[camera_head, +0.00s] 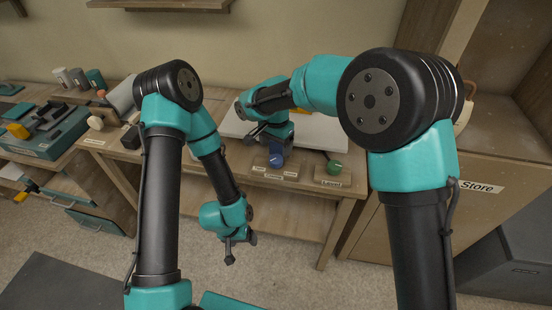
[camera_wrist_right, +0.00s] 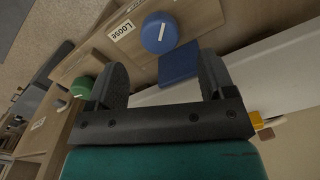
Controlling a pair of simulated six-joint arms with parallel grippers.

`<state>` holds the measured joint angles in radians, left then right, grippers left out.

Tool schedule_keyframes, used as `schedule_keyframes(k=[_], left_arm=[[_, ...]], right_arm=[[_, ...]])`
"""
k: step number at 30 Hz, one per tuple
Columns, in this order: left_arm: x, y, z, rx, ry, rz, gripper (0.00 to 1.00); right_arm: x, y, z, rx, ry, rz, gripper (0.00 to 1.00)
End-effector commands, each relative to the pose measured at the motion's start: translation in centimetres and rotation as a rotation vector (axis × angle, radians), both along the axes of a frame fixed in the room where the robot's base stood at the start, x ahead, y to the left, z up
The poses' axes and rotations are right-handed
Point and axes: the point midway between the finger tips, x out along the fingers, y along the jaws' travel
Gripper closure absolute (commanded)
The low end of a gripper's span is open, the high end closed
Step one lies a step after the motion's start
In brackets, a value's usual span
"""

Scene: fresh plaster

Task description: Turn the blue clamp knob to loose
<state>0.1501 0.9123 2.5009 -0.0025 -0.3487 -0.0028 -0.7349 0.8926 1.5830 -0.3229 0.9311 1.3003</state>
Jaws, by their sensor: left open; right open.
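The blue clamp knob (camera_wrist_right: 159,33) is round with a white pointer line and sits on the front of the wooden bench; it also shows in the head view (camera_head: 276,160). In the right wrist view its line does not point straight at the "Loose" label (camera_wrist_right: 122,30) beside it. A blue block (camera_wrist_right: 179,63) lies behind the knob. My right gripper (camera_wrist_right: 162,80) is open, its fingers spread on the bench side of the knob, not around it. My left gripper (camera_head: 238,246) is open and empty, low in front of the bench.
A green knob (camera_head: 334,167) over a "Level" label (camera_head: 332,183) is to the right of the blue knob. A pale board (camera_head: 315,131) lies on the bench behind. A teal tool tray (camera_head: 45,132) is at the left, a "Store" cabinet (camera_head: 480,187) at the right.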

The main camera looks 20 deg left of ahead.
Motion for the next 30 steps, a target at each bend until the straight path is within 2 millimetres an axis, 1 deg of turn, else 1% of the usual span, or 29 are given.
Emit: schedule_keyframes(k=[1, 6, 9, 12, 16, 23, 26, 30], left_arm=[[0.0, 0.0, 0.0, 0.000, 0.000, 0.000, 0.24], [0.0, 0.0, 0.0, 0.000, 0.000, 0.000, 0.24], [0.0, 0.0, 0.0, 0.000, 0.000, 0.000, 0.24], [0.0, 0.0, 0.0, 0.000, 0.000, 0.000, 0.24], [0.0, 0.0, 0.0, 0.000, 0.000, 0.000, 0.24], [0.0, 0.0, 0.0, 0.000, 0.000, 0.000, 0.24], [0.0, 0.0, 0.0, 0.000, 0.000, 0.000, 0.24], [0.0, 0.0, 0.0, 0.000, 0.000, 0.000, 0.24]], right_arm=[[-0.1, -0.1, -1.0, -0.003, 0.003, 0.000, 0.24], [0.0, -0.1, -3.8, -0.002, 0.003, 0.000, 0.24], [0.0, -0.1, -5.2, -0.002, 0.003, -0.001, 0.24], [0.0, 0.0, -6.0, -0.001, 0.001, 0.000, 0.24], [0.0, 0.0, -6.5, 0.000, 0.000, 0.000, 0.24], [0.0, 0.0, -6.5, 0.000, 0.000, 0.000, 0.24], [0.0, 0.0, -6.5, 0.000, 0.000, 0.000, 0.32], [0.0, 0.0, -6.5, 0.000, 0.000, 0.000, 0.45]])
